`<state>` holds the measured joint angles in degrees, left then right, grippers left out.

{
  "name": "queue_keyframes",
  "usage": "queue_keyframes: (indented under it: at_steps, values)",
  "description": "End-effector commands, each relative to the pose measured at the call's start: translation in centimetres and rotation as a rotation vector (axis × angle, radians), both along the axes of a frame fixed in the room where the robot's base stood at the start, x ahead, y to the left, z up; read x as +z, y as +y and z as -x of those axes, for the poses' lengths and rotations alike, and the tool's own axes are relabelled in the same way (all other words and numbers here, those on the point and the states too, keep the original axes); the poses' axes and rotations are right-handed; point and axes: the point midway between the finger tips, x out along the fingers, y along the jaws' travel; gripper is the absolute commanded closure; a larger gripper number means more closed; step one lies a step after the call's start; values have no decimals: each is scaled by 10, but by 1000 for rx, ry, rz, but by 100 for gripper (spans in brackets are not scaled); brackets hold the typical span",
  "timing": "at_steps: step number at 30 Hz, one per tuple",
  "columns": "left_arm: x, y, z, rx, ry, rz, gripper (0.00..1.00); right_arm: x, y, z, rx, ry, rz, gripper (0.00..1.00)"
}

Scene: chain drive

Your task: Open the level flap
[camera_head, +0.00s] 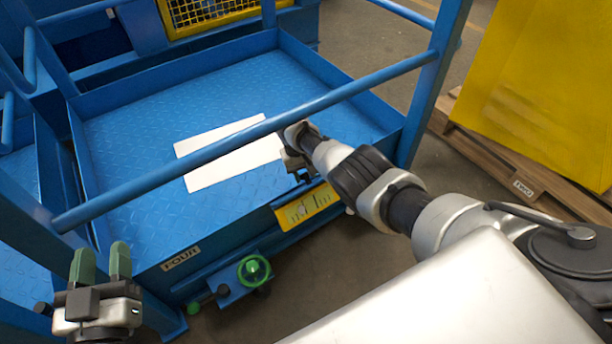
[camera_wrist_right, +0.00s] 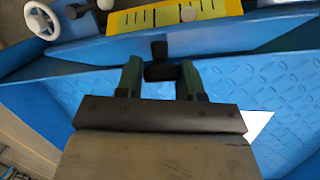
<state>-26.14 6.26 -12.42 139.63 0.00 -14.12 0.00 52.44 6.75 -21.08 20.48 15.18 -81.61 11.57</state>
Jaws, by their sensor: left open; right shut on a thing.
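In the head view a yellow level gauge with a scale (camera_head: 306,206) sits on the front side of the blue platform, near its right end. In the right wrist view the gauge (camera_wrist_right: 165,15) shows beyond a long blue panel, which looks like the flap (camera_wrist_right: 225,36). A small black handle (camera_wrist_right: 160,70) stands at that panel's near edge. My right gripper (camera_wrist_right: 160,75) is shut on the handle, its green fingers on either side. In the head view my right gripper (camera_head: 296,168) is partly hidden by my arm. My left gripper (camera_head: 100,262) is open and empty at the lower left.
A blue rail (camera_head: 250,135) crosses above the platform, between posts. White sheets (camera_head: 235,163) lie on the platform floor (camera_head: 130,125). A green handwheel (camera_head: 253,270) sits below the front edge. A wooden pallet (camera_head: 520,175) with a yellow panel stands at right.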

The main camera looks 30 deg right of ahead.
Motion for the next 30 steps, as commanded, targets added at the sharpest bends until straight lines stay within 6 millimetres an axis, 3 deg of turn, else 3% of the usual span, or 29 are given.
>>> queue_keyframes:
  at_steps: [15,16,20,30]
  values:
    - [3,-1,0,-1,-27,8,57,2,7,-5,5,-18,-14,100]
    - [3,-1,0,-1,-27,8,57,2,7,-5,5,-18,-14,60]
    - [3,0,0,-1,-27,8,57,1,7,-4,5,-14,-13,40]
    - [3,0,0,-1,-26,7,57,0,3,-2,2,-7,-5,40]
